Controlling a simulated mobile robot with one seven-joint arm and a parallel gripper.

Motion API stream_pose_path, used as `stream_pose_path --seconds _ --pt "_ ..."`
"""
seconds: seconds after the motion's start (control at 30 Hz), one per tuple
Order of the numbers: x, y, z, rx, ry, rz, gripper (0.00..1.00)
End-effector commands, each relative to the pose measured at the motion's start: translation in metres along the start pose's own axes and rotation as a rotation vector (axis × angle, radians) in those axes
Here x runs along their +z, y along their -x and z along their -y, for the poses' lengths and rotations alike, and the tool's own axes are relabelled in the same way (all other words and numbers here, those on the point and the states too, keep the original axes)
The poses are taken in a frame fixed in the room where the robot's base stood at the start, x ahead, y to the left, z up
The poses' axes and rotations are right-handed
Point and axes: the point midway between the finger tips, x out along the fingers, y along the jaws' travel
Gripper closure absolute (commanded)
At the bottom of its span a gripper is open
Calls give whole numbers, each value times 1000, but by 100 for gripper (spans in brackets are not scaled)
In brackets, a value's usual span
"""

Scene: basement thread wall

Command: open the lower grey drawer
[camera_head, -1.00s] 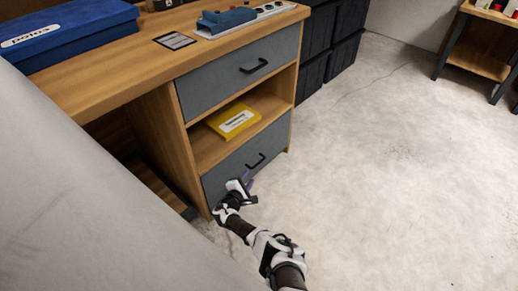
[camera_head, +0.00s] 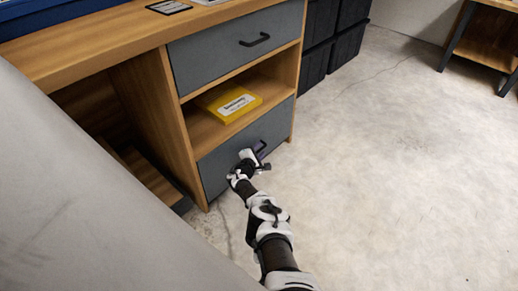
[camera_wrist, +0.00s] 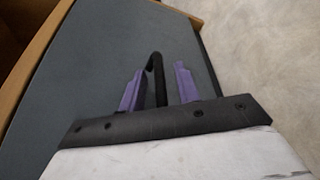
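The lower grey drawer (camera_head: 219,165) is closed, flush in the wooden desk below an open shelf. Its black handle (camera_wrist: 157,75) lies between the two purple fingers of my gripper (camera_wrist: 158,88) in the wrist view. The fingers are apart, with a visible gap on the handle's right side; the left finger is close to the handle, and I cannot tell if it touches. In the head view my gripper (camera_head: 258,153) is at the drawer front by the handle, which it partly hides.
The upper grey drawer (camera_head: 235,47) is closed. A yellow box (camera_head: 229,103) lies on the open shelf between the drawers. Black crates (camera_head: 322,40) stand behind the desk. A wooden table (camera_head: 485,35) is at the far right. The concrete floor (camera_head: 390,170) on the right is clear.

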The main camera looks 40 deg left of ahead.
Motion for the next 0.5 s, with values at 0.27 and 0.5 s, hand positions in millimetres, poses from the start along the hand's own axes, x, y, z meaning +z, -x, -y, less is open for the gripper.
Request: stream_pose_path --seconds 0.27,0.5 --pt "0 0 0 0 0 0 81" --pt "0 0 0 0 0 0 100"
